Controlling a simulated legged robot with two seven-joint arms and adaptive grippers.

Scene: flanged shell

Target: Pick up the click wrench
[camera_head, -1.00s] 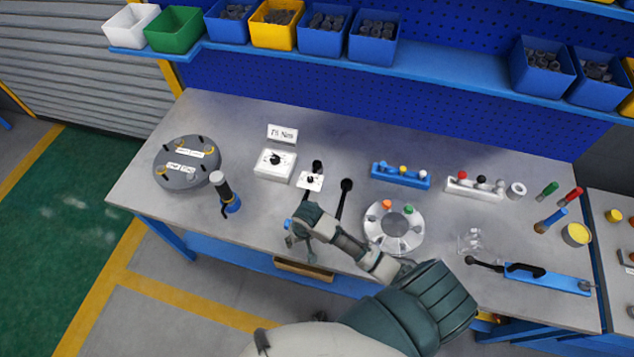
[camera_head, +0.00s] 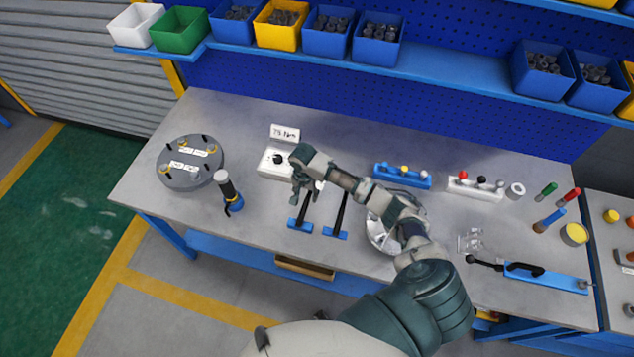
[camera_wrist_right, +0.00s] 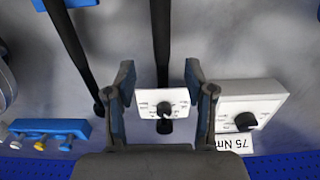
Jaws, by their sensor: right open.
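Two long black tools with blue crosspieces at their near ends lie side by side on the bench. The left one, which I take as the click wrench (camera_head: 306,208), has a white dial plate (camera_wrist_right: 163,98) near its far end. The other black tool (camera_head: 340,214) lies to its right and shows at the upper left in the wrist view (camera_wrist_right: 70,45). My right gripper (camera_head: 305,190) is open over the dial end; in the wrist view the dial and shaft appear between its fingers (camera_wrist_right: 161,90). No contact is visible. My left gripper is out of view.
A white dial box (camera_head: 273,161) with a 75 Nm sign (camera_head: 285,133) stands just behind. A dark flanged disc (camera_head: 188,165) and an upright black-and-blue tool (camera_head: 229,190) are left. A round flange (camera_head: 378,238) lies partly under my arm. A blue rack (camera_head: 402,177) stands behind.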

